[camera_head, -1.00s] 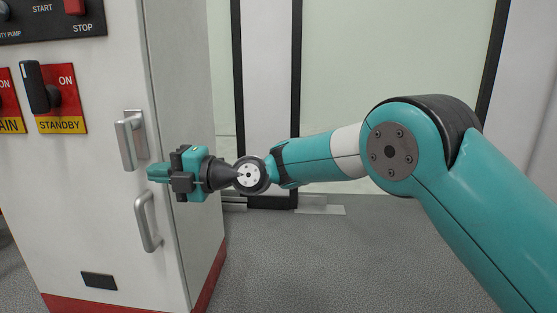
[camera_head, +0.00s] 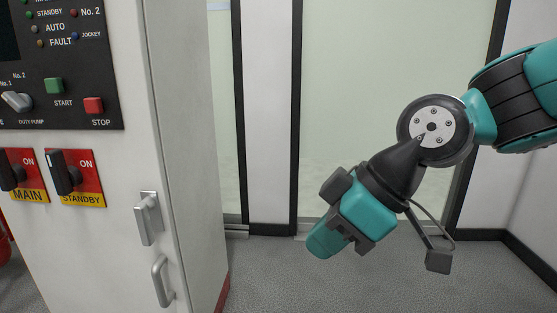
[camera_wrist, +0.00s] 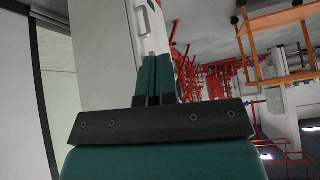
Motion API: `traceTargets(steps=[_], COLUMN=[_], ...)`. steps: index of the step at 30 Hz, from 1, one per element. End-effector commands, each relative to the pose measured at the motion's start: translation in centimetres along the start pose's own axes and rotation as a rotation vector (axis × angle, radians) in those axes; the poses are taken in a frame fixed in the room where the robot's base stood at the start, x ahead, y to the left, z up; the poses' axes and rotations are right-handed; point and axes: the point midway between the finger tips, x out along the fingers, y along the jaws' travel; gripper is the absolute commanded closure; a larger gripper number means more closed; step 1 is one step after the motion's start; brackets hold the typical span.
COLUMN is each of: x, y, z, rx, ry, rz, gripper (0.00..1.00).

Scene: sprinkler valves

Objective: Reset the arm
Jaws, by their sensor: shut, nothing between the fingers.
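My gripper (camera_head: 322,243) is teal and dark grey. In the head view it hangs in the right half, tilted down and to the left, clear of the cabinet. In the wrist view my gripper (camera_wrist: 154,62) has its two teal fingers together with nothing between them. My arm comes in from the right edge of the head view and is bent at the wrist.
A white control cabinet (camera_head: 110,235) stands at the left, with a START button (camera_head: 54,86), a STOP button (camera_head: 94,105), a STANDBY switch (camera_head: 66,172) and a door handle (camera_head: 148,218). Glass panels stand behind. Red pipework (camera_wrist: 215,78) shows in the wrist view. Grey floor is open.

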Motion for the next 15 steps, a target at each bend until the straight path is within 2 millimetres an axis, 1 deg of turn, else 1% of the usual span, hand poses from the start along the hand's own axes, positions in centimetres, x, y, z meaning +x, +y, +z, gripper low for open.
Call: traceTargets(steps=[1,6,9,10,15], x=[-2.6,-6.9,-9.0,-9.6,-12.6], y=[-1.5,-5.7,-8.2,-7.9,-8.1], z=[1.0,6.5,9.0,8.1,5.7], rx=[0.108,0.476,0.663,0.650,0.643], ry=[-0.049,-0.211,-0.291,-0.285,-0.284], rz=[0.005,0.035,0.062,0.059,0.056], gripper=[1.00,1.00,1.00,1.00,1.00])
